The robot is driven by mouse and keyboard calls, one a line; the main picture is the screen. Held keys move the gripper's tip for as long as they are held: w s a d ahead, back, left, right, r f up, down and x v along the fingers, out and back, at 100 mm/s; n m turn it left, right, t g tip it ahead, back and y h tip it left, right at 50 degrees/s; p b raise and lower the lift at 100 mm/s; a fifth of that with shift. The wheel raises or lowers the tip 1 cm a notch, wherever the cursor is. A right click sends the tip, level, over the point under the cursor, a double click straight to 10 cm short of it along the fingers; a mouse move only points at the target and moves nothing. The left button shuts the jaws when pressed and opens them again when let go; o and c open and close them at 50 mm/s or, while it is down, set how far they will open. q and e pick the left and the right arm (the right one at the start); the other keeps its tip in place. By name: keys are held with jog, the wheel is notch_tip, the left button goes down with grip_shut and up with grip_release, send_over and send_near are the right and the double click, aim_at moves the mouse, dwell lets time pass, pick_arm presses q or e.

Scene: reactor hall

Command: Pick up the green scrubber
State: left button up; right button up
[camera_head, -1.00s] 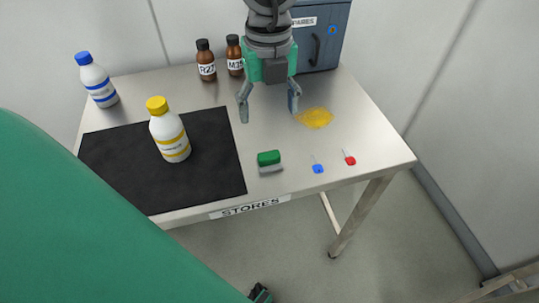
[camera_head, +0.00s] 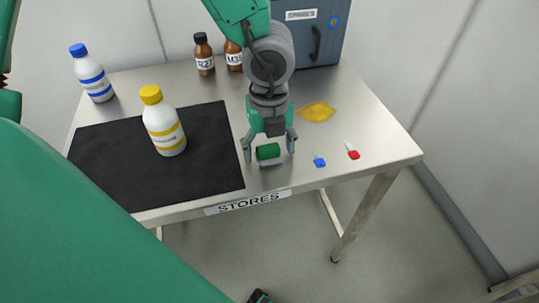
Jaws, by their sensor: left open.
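The green scrubber (camera_head: 268,152), a small block with a green top and a grey lower part, lies on the metal table near its front edge. My left gripper (camera_head: 269,156) points down over it from behind. Its two fingers are open, one to the left and one to the right of the scrubber. I cannot tell whether they touch it.
A black mat (camera_head: 215,160) with a yellow-capped bottle (camera_head: 163,125) lies left of the scrubber. A blue item (camera_head: 319,161) and a red item (camera_head: 353,152) lie to its right. A yellow patch (camera_head: 317,112), brown bottles (camera_head: 204,58) and a grey cabinet (camera_head: 318,40) are behind.

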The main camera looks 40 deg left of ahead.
aim_at(268, 146)
pick_arm(q)
jog(key=shift+s, duration=0.1)
jog(key=c, duration=1.1)
jog(key=shift+o, duration=0.2)
jog(key=shift+a, duration=0.15)
jog(key=shift+r, duration=0.1)
notch_tip(268, 146, up, 10)
jog(key=p, duration=0.3)
jog(key=shift+c, duration=0.3)
